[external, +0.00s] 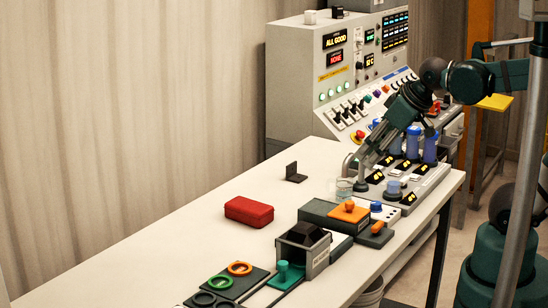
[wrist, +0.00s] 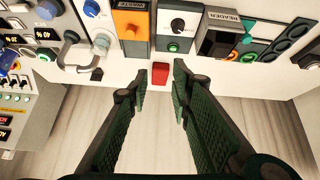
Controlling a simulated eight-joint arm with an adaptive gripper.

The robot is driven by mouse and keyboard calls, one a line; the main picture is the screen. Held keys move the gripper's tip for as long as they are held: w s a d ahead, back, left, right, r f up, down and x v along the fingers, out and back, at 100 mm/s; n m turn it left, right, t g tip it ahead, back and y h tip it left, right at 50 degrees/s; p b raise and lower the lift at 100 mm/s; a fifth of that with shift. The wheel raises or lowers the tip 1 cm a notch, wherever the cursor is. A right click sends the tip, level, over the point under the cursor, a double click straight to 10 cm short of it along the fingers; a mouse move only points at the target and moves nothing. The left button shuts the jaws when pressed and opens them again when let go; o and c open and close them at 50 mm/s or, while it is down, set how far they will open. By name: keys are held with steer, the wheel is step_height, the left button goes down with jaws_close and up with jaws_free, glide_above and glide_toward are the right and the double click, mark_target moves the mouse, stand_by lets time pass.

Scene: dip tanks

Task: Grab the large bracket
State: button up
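A dark L-shaped bracket (external: 294,174) stands on the white table near its back edge in the external view, left of the panel. A small dark piece in the wrist view (wrist: 97,74), left of the red case, looks like the same bracket. My gripper (wrist: 160,82) is open and empty in the wrist view, its two green padded fingers apart, with the bracket left of them and at a distance. In the external view my gripper (external: 370,150) is above the right part of the table, right of the bracket. Its fingertips are hard to make out there.
A red case (external: 249,211) lies left of the bracket. A dark waste bin with an orange top (external: 349,211) and a reader box (external: 303,248) stand in front. Tanks with blue cylinders (external: 412,142) and a control panel (external: 330,80) are to the right. Table space around the bracket is clear.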

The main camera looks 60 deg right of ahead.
steer(key=w+d+r+n+g+h, duration=0.1)
steer(key=w+d+r+n, duration=0.15)
steer(key=w, duration=0.35)
steer(key=w+d+r+n+g, duration=0.1)
steer(key=w+d+r+n, duration=0.15)
steer(key=w, duration=0.35)
steer(key=n+g+h+p, duration=0.3)
steer(key=n+g, duration=0.2)
steer(key=n, duration=0.7)
glide_above(291, 164)
steer(key=a, duration=0.2)
steer(key=shift+f, duration=11.65)
steer(key=shift+x, duration=1.2)
steer(key=shift+f, duration=0.1)
steer(key=shift+x, duration=2.55)
